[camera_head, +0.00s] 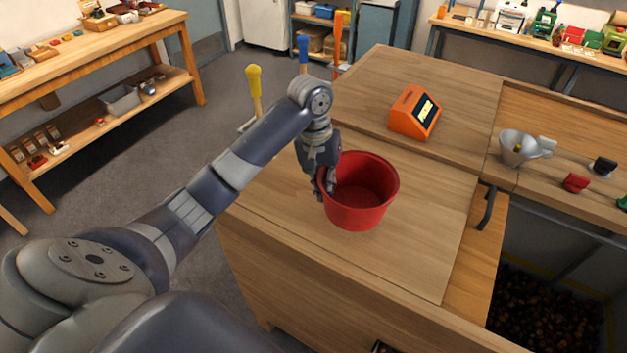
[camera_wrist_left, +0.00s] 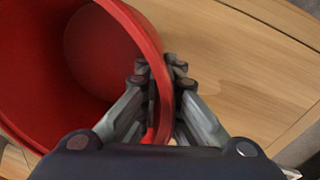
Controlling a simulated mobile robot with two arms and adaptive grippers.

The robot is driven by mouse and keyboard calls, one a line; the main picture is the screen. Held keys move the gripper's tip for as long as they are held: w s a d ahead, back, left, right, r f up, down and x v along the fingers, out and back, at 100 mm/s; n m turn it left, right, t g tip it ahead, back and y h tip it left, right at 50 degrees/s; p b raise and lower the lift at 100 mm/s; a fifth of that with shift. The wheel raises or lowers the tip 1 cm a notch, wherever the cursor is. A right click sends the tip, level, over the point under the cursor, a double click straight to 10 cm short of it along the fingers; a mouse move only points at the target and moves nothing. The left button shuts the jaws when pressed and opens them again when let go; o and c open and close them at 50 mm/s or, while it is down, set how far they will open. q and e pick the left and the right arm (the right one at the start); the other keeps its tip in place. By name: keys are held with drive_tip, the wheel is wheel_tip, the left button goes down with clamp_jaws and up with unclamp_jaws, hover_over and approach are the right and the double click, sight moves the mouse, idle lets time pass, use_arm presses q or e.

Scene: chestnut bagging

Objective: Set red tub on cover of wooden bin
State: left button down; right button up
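The red tub (camera_head: 365,212) is upright and empty, at the left part of the wooden bin's cover (camera_head: 425,235). I cannot tell whether its base touches the cover or hangs just above it. My left gripper (camera_head: 326,185) is at the tub's left rim. In the left wrist view, the fingers of my left gripper (camera_wrist_left: 162,85) pinch the wall of the red tub (camera_wrist_left: 120,40), one inside and one outside. The wooden cover also shows in the left wrist view (camera_wrist_left: 250,70). My right gripper is not in view.
An orange device with a dark display (camera_head: 412,112) stands behind the tub. A metal scoop (camera_head: 518,147) and small red and dark items lie to the right. An open bin compartment with chestnuts (camera_head: 545,310) is at lower right. The cover's front part is clear.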

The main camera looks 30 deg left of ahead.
use_arm(q)
drive_tip(key=w+a, duration=0.1)
drive_tip(key=a, duration=0.1)
drive_tip(key=w+a+p, duration=0.1)
drive_tip(key=a, duration=0.1)
drive_tip(key=shift+w+f, duration=0.1)
drive_tip(key=shift+w+a+f+p, duration=0.15)
drive_tip(key=shift+w+a+p, duration=0.05)
drive_tip(key=shift+a, duration=0.25)
drive_tip(key=shift+w+a+f+p, duration=0.15)
drive_tip(key=shift+a, duration=0.25)
wheel_tip(320, 180, down, 3)
drive_tip(key=shift+r+p, duration=0.1)
drive_tip(key=shift+p, duration=0.8)
drive_tip(key=shift+f, duration=0.3)
drive_tip(key=c, duration=1.8)
unclamp_jaws()
drive_tip(key=shift+f, duration=0.1)
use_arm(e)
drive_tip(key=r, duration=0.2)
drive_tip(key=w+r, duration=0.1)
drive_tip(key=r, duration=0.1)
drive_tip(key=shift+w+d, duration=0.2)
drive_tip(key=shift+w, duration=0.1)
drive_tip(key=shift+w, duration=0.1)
